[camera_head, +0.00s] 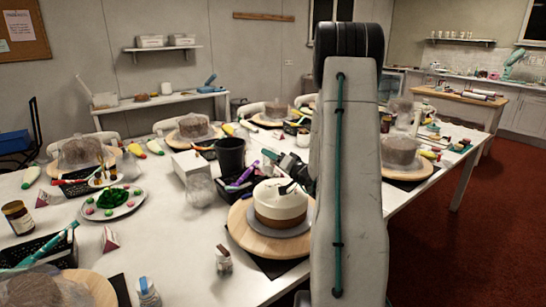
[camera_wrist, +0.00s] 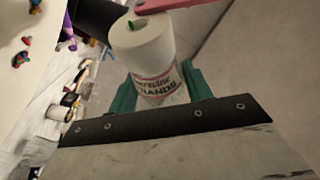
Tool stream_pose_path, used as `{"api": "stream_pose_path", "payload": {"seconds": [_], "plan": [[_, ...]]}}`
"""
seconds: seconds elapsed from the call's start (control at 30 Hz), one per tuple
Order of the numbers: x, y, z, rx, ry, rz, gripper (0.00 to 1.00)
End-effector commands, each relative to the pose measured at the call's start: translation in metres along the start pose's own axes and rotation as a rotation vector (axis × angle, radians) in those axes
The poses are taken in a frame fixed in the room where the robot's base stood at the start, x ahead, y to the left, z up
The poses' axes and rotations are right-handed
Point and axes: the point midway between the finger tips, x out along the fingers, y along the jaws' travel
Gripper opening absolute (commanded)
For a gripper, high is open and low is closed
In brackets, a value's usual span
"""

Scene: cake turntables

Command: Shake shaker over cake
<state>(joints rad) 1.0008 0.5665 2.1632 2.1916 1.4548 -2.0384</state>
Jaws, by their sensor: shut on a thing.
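The cake (camera_head: 279,208), white above and brown below, sits on a wooden turntable (camera_head: 243,232) in the head view. In the wrist view, my gripper (camera_wrist: 160,92) is shut on a white shaker (camera_wrist: 150,55) with printed lettering, between its teal fingers. A small green spot shows on the shaker's pale top. In the head view my arm hides most of the gripper, and I cannot make out the shaker there. The dark gripper parts show near the cake's upper right edge; I cannot tell their exact height above it. The cake is not clear in the wrist view.
A black bin (camera_head: 230,154) and a crumpled clear bag (camera_head: 201,190) stand behind the cake to the left. A plate of coloured sweets (camera_head: 104,211) lies farther left. Other covered cakes crowd the table.

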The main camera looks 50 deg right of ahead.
Motion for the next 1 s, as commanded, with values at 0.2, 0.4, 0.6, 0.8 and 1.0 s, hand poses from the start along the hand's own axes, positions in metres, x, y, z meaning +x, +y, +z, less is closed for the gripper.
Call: {"api": "stream_pose_path", "payload": {"seconds": [0.2, 0.4, 0.6, 0.8, 1.0], "plan": [[-0.005, -0.002, 0.004, 0.072, -0.017, 0.031, 0.21], [-0.011, 0.0, 0.012, 0.193, -0.047, 0.08, 0.21], [-0.011, 0.005, 0.014, 0.274, -0.067, 0.114, 0.21], [-0.01, 0.014, 0.017, 0.402, -0.098, 0.166, 0.21], [-0.01, 0.024, 0.023, 0.554, -0.136, 0.229, 0.21]]}}
